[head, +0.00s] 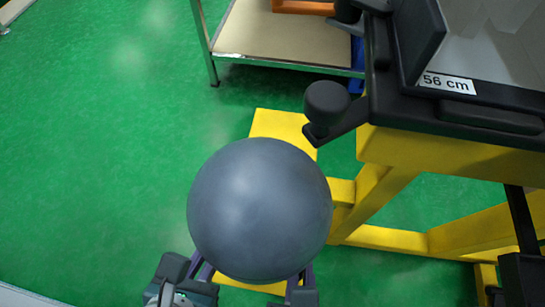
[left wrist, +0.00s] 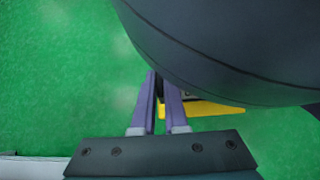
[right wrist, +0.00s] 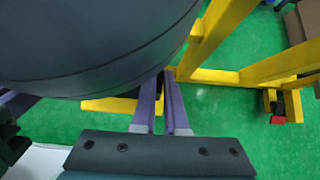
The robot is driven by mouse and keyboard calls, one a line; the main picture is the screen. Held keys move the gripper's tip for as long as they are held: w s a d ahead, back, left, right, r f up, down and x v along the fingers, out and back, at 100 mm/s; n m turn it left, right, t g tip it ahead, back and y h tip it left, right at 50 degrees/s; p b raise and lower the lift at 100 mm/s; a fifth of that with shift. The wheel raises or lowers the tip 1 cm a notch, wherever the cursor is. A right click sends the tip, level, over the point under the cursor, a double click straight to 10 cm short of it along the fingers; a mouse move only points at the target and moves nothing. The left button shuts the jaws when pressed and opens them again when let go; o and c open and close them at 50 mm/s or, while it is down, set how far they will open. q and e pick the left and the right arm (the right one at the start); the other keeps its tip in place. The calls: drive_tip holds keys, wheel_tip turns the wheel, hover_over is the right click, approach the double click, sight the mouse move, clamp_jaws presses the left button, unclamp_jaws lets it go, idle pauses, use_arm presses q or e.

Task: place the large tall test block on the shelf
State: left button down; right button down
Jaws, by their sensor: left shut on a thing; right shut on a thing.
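A large dark grey rounded body (head: 260,208), which I take for the test block, fills the middle of the head view. Its curved side spans the top of the left wrist view (left wrist: 235,45) and the right wrist view (right wrist: 95,45). My left gripper (head: 203,271) and right gripper (head: 294,282) are at its near side, one at each side. Their purple fingers are close together in the left wrist view (left wrist: 160,85) and right wrist view (right wrist: 162,82). The fingertips' hold is hidden under the block. A shelf with a beige board (head: 275,38) stands at the top.
The yellow tower frame (head: 445,160) stands close on the right, with a black platform labelled "56 cm" (head: 447,83) and a black knob (head: 326,103) sticking out towards the block. A yellow foot (head: 278,124) lies behind the block. Green floor (head: 95,130) is open on the left.

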use_arm(q)
drive_tip(key=shift+w+a, duration=0.15)
use_arm(e)
drive_tip(key=shift+d+f, duration=0.15)
